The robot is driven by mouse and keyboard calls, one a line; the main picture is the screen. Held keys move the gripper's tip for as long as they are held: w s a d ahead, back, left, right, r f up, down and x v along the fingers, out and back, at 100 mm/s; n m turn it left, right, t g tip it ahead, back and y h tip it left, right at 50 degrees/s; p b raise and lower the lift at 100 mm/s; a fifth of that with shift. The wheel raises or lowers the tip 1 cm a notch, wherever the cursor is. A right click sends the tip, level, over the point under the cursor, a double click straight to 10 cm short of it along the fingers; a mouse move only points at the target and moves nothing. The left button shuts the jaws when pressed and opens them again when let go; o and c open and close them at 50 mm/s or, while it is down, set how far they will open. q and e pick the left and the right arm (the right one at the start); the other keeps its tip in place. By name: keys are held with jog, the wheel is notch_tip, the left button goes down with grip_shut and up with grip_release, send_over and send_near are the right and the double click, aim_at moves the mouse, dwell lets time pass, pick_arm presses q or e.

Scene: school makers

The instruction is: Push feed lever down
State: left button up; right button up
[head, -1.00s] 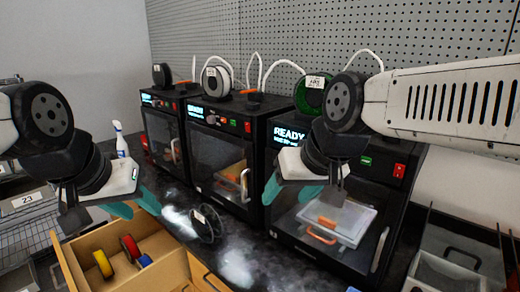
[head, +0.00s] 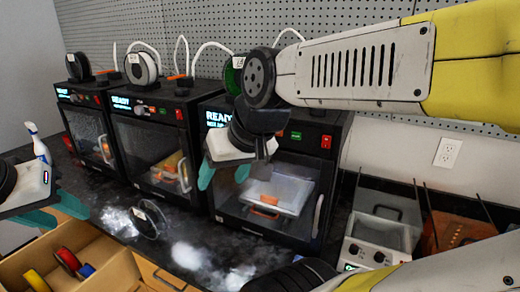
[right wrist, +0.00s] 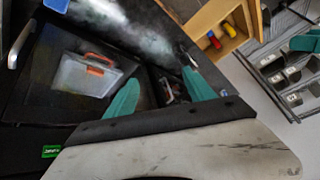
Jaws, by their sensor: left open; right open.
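Three black 3D printers stand in a row on the dark bench: left (head: 85,125), middle (head: 150,140) and right (head: 262,195). Small orange pieces, possibly feed levers, show on top beside the spools of the left printer (head: 112,70) and the middle printer (head: 178,77). My right arm hides much of the right printer's top, so I cannot see a lever there. My right gripper (head: 225,177) is open and empty in front of the right printer's upper front; its fingers also show in the right wrist view (right wrist: 160,93). My left gripper (head: 55,208) is open and empty at the left edge.
An open wooden drawer (head: 100,270) holds coloured spools below the bench. An empty black spool (head: 150,219) lies on the bench. A grey device (head: 375,240) stands at right.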

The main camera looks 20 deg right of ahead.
dwell(0.4)
jog(key=shift+w+d+r, duration=0.15)
jog(key=shift+w+r, duration=0.05)
jog(key=c, duration=0.6)
jog(key=w+d+r, duration=0.2)
jog(key=r, duration=0.1)
jog(key=w+r, duration=0.1)
jog(key=shift+w+d+r, duration=0.2)
jog(key=shift+d+r, duration=0.2)
grip_shut()
jog(key=w+d+r+n, duration=0.2)
jog(key=w+d+r, duration=0.3)
jog(key=d+r, duration=0.4)
jog(key=w+d+r+n+g, duration=0.1)
jog(key=w+d+r+n, duration=0.2)
jog(key=d+r, duration=0.7)
jog(key=w+d, duration=0.1)
jog(key=d, duration=0.5)
jog(key=shift+w+d+g, duration=0.3)
jog(key=shift+w+d, duration=0.1)
